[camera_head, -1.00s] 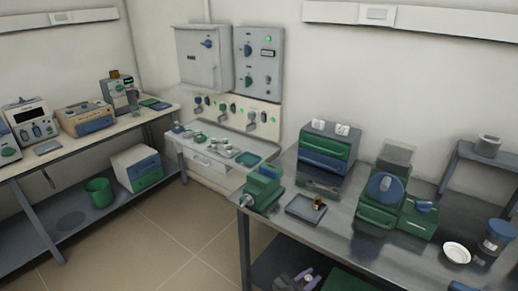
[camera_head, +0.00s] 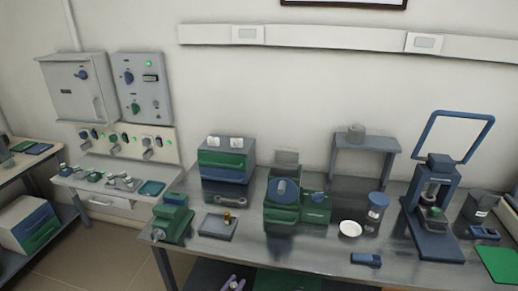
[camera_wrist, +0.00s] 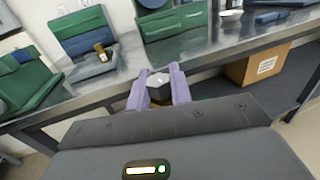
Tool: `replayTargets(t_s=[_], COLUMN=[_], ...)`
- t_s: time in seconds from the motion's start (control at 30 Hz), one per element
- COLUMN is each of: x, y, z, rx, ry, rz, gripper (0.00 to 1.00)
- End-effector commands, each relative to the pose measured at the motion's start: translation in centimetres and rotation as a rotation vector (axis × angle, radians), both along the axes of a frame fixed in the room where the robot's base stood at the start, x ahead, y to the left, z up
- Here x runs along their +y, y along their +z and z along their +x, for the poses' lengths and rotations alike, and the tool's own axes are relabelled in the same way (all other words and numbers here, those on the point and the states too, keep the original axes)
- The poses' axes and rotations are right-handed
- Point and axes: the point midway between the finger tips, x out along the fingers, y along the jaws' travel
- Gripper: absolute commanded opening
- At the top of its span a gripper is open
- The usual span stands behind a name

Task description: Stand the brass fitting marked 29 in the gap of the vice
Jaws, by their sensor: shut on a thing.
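The green vice (camera_head: 172,222) stands at the left front corner of the metal bench; its gap cannot be made out clearly. It seems to show at the left of the wrist view (camera_wrist: 28,82). A small brass fitting (camera_head: 228,217) stands on a grey tray (camera_head: 213,230) right of the vice, and also shows in the wrist view (camera_wrist: 101,52). No number is readable on either fitting.
A green machine with a blue wheel (camera_head: 284,192), a white dish (camera_head: 350,228), a blue drawer unit (camera_head: 226,165) and a blue press (camera_head: 434,200) stand on the bench (camera_head: 310,247). A cardboard box (camera_wrist: 255,66) sits on the shelf below. Floor shows at lower left.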

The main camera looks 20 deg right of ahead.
Motion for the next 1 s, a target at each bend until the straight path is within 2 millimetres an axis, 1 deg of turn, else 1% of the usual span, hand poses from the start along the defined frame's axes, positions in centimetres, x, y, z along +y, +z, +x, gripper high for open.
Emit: replayTargets(t_s=[0.27,0.4,0.53,0.63,0.73,0.9,1.0], x=[-1.5,-1.9,-1.9,-1.6,-1.2,-0.3,0.1], y=[2.8,4.0,4.6,4.3,3.4,1.2,0.4], z=[1.6,2.9,4.2,5.2,5.9,6.0,5.8], rx=[0.001,0.0,0.002,0.004,0.006,0.007,0.003], ry=[0.1,0.201,0.335,0.475,0.618,0.811,0.869], rz=[-0.002,-0.001,-0.001,-0.004,-0.004,0.0,0.002], gripper=[0.0,0.0,0.0,0.0,0.0,0.0,0.0])
